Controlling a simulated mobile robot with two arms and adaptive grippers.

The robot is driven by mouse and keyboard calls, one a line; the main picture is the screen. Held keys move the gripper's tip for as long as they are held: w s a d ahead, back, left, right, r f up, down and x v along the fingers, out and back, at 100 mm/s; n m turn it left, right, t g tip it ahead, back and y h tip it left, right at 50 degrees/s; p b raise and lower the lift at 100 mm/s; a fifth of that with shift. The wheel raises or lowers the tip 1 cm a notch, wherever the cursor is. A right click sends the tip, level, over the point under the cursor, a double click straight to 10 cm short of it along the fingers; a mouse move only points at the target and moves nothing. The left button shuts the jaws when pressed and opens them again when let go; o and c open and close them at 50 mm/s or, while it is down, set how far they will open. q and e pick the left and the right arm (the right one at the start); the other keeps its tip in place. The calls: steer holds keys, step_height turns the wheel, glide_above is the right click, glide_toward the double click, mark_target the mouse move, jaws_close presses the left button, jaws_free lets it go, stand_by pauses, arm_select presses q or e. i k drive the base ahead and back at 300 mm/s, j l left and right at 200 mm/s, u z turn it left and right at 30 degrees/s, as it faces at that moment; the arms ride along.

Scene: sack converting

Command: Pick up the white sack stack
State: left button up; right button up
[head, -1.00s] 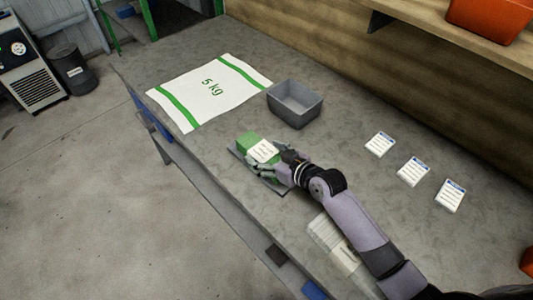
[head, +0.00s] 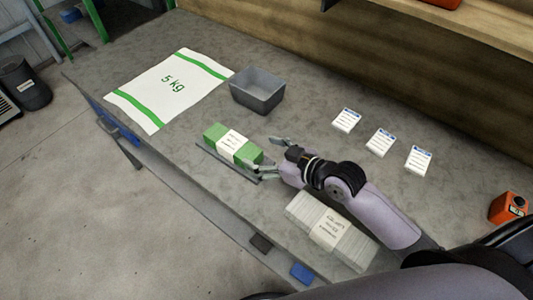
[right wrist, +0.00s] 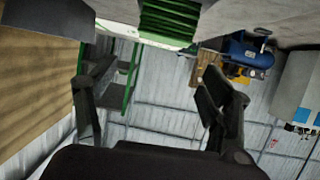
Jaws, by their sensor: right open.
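The white sack stack (head: 303,211) lies near the table's front edge in the head view, with a paper band (head: 327,231) around it. My right forearm passes over its far side and may hide part of it. My right gripper (head: 267,157) is open and empty, beyond the white stack and just right of a banded green stack (head: 215,133). In the right wrist view its two fingers (right wrist: 155,98) stand wide apart with nothing between them. The green stack (right wrist: 170,20) shows at the top there. My left gripper is not in view.
A grey bin (head: 257,102) and a flat white 5 kg sack (head: 150,85) lie beyond. Several small cards include one card (head: 380,140) at right. An orange device (head: 508,207) stands far right. The table between bin and cards is clear.

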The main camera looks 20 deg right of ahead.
mark_target(332, 232)
steer(key=k, duration=1.5)
